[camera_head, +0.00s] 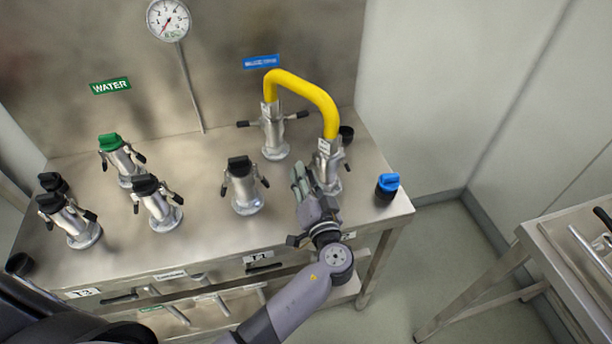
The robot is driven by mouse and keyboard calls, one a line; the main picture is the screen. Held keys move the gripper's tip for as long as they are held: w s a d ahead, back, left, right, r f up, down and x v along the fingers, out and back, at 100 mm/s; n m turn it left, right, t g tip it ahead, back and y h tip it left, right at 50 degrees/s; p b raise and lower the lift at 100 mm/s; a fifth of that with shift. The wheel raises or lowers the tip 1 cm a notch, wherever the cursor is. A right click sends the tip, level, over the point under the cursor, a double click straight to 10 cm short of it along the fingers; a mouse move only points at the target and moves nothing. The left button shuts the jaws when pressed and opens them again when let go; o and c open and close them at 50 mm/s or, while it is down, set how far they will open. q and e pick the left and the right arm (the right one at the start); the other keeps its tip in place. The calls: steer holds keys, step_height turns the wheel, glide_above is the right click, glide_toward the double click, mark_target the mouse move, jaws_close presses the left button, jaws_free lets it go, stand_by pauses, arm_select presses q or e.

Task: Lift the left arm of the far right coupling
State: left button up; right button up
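The far right coupling (328,177) is a silver metal fitting on the steel table, with one end of a yellow hose (318,94) attached on top. Its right arm shows beside it as a small dark lever. Its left arm is hidden behind my gripper. My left gripper (299,177) is at the left side of this coupling, fingers pointing up and away from me. The fingers look close together, but I cannot tell whether they are shut or touch the lever. My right gripper is not in view.
The hose's other end sits on a coupling (272,132) behind, its black arms spread sideways. Capped couplings stand to the left, one with a green cap (110,142). A blue cap (388,184) lies at the table's right. A gauge (168,19) is above. Another table (562,262) stands at right.

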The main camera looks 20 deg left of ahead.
arm_select(q)
steer(key=shift+c, duration=0.3)
jaws_close()
stand_by(0.4)
steer(key=m, duration=0.2)
steer(key=r+m+p, duration=0.1)
steer(key=shift+s+a, duration=0.25)
steer(key=shift+a, duration=0.1)
steer(key=m, duration=0.1)
steer(key=r+m+p, duration=0.1)
steer(key=shift+s+a+m, duration=0.2)
steer(key=shift+a+m, duration=0.05)
steer(key=shift+m, duration=0.05)
steer(key=shift+s+a+r+m+p, duration=0.1)
steer(key=shift+r+m+p, duration=0.3)
steer(key=shift+m+p, duration=0.45)
steer(key=shift+w+r+m+p, duration=0.1)
steer(key=shift+r+m+p, duration=0.4)
steer(key=shift+m, duration=0.8)
steer(key=shift+s+a+r+m+p, duration=0.1)
steer(key=shift+r+m+p, duration=0.25)
steer(key=shift+m+p, duration=0.5)
steer(key=shift+m, duration=0.4)
